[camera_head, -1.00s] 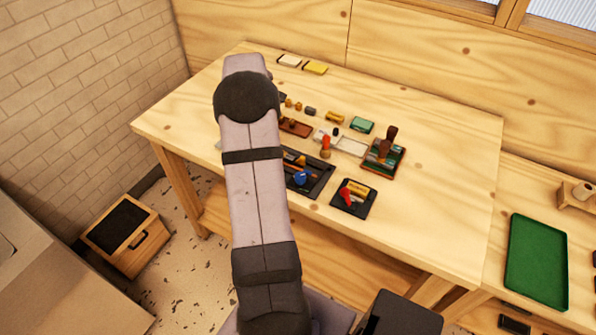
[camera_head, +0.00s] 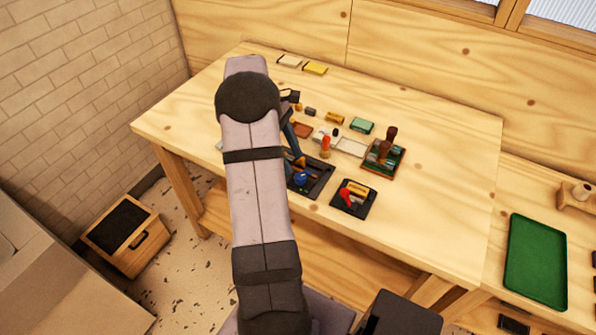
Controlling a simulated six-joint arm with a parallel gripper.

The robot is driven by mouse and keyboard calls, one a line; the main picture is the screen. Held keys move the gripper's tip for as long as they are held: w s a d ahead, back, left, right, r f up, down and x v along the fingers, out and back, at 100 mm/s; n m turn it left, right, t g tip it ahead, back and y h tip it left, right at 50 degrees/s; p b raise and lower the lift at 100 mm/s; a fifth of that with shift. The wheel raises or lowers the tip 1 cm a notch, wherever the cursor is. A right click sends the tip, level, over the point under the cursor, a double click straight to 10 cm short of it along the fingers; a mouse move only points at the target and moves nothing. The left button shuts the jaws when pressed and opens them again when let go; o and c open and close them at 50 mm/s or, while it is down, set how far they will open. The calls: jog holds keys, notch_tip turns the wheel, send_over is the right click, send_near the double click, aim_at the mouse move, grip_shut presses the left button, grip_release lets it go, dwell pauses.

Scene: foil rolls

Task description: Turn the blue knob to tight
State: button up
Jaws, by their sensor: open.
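The blue knob (camera_head: 300,180) sits on a black tray-like base (camera_head: 321,184) near the front edge of the wooden table. My arm hides the base's left part, and the knob's marks are too small to read. My gripper (camera_head: 299,160) shows in part to the right of my arm, pointing down, just behind and above the blue knob. It is open and appears apart from the knob, though the gap is hard to judge.
A black base with a red handle and a yellow part (camera_head: 353,197) stands close on the right. An orange-red upright piece (camera_head: 325,147), a pale tray (camera_head: 351,146) and a green-and-brown rack with dark handles (camera_head: 383,158) lie behind. The table's right side is clear.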

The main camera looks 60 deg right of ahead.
aim_at(300, 176)
jog(key=shift+p+x, duration=0.9)
jog(key=shift+x, duration=2.25)
jog(key=c, duration=1)
